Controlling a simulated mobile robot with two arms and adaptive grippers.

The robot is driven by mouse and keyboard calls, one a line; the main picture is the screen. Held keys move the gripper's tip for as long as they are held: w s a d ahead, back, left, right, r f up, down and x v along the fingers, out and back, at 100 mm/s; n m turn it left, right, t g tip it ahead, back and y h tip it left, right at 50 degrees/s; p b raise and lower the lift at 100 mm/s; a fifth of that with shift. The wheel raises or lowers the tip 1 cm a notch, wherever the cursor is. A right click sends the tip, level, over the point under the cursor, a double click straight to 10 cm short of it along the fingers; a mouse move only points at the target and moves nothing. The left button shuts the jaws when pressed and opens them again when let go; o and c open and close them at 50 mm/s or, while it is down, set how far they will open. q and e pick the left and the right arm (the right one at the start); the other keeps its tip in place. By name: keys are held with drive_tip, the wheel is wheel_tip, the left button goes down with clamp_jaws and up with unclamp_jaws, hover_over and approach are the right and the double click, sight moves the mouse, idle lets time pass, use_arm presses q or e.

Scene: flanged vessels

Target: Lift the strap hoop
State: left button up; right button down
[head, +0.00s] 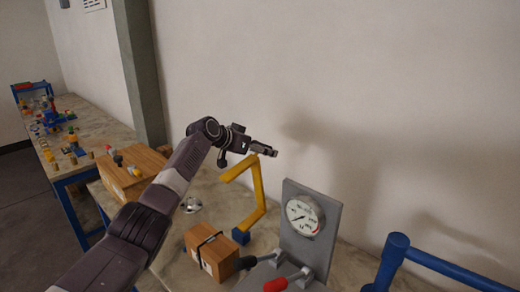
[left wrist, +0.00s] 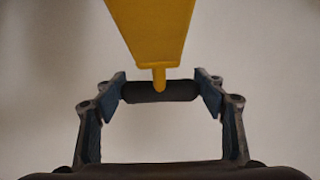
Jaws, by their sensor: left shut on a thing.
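My left gripper (head: 268,152) is raised over the bench, close to the top of a bent yellow arm (head: 258,190) on a blue foot (head: 241,236). In the left wrist view the left gripper (left wrist: 160,91) is shut across a short dark cylinder (left wrist: 135,93). The yellow arm's narrow tip (left wrist: 159,80) overlaps this cylinder; I cannot tell whether they touch. Lower down, a wooden block (head: 212,257) carries a thin black strap (head: 206,242). I cannot tell whether the dark cylinder belongs to the strap hoop. My right gripper is not in view.
A pressure gauge (head: 304,217) on a grey plate stands right of the yellow arm. A red-handled clamp (head: 276,285) and thick blue tubing (head: 396,248) are in front. A wooden box (head: 125,182) stands at left. The wall behind is bare.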

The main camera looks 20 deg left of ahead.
use_arm(q)
drive_tip(key=shift+w+r, duration=0.2)
drive_tip(key=shift+r, duration=0.65)
drive_tip(key=o, duration=1.4)
drive_tip(key=shift+d, duration=0.1)
drive_tip(key=o, duration=0.3)
drive_tip(key=shift+w+d+f, duration=0.2)
drive_tip(key=shift+w+f, duration=0.1)
drive_tip(key=shift+f, duration=0.1)
drive_tip(key=shift+s+a+f, duration=0.1)
drive_tip(key=shift+v, duration=0.9)
drive_tip(key=v, duration=1)
drive_tip(key=shift+s, duration=0.1)
drive_tip(key=shift+f, duration=0.15)
